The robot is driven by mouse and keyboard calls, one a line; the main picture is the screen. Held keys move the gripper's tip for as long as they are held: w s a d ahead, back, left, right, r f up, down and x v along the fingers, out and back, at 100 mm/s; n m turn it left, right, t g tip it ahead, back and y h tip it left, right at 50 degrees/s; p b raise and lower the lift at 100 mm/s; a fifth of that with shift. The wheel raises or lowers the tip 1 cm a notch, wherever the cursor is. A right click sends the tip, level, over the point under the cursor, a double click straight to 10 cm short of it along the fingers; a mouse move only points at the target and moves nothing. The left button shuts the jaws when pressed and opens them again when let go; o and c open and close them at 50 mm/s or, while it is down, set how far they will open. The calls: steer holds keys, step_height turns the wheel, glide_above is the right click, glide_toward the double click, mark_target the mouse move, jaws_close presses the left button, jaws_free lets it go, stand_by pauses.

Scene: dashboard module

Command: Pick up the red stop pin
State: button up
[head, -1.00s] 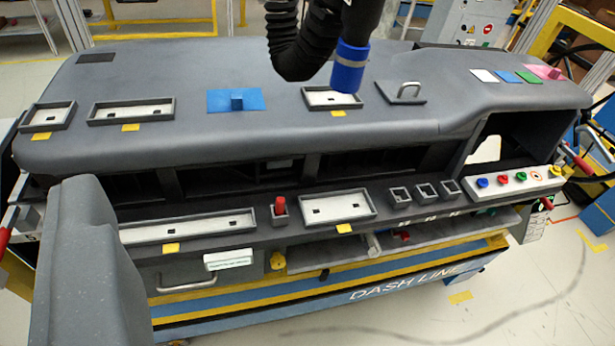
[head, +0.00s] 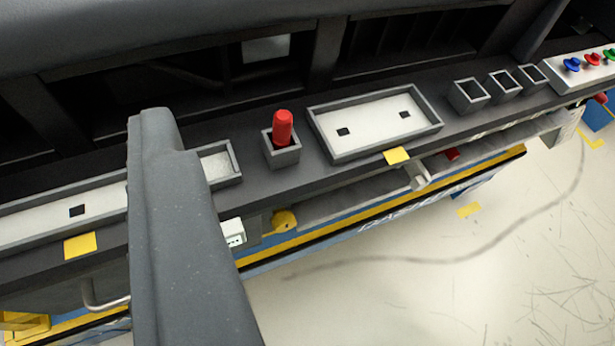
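The red stop pin (head: 283,128) stands upright in a small grey square socket (head: 282,152) on the dashboard's lower ledge, near the middle of the head view. Its lower end is hidden inside the socket. One grey, finger-like part of my gripper (head: 180,225) rises from the bottom edge, left of the pin. Its tip is apart from the pin in the picture, with a gap between them. No second finger shows, so I cannot tell how far the gripper is open. Nothing is seen held.
A shallow tray (head: 431,124) lies right of the socket, with several empty square sockets (head: 468,95) beyond it. A long tray (head: 30,229) is partly hidden behind my gripper. A button box (head: 568,79) stands at the far right. The dashboard's upper body overhangs behind the ledge.

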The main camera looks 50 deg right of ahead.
mark_target(277, 113)
steer(key=d+f+m+g+h, duration=0.1)
steer(key=d+f+m+h, duration=0.15)
steer(key=d+f, duration=0.7)
steer(key=x, duration=0.4)
steer(key=f+x, duration=0.1)
steer(key=x, duration=0.2)
steer(key=shift+a+f, duration=0.15)
steer(key=shift+a, duration=0.15)
steer(key=shift+n, duration=0.25)
steer(key=shift+s+d+f+b+x, duration=0.1)
steer(key=shift+b+x, duration=0.05)
steer(key=shift+x, duration=0.7)
steer(key=shift+s+d+f+b+x, duration=0.1)
steer(key=shift+d+b+x, duration=0.05)
steer(key=shift+x, duration=0.65)
steer(key=shift+s+d+f+b+x, duration=0.1)
steer(key=shift+b+x, duration=0.05)
steer(key=shift+x, duration=0.7)
steer(key=shift+w+d+f+g, duration=0.2)
steer(key=shift+w+f+g, duration=0.1)
steer(key=shift+w, duration=0.15)
steer(key=shift+r, duration=0.1)
jaws_close()
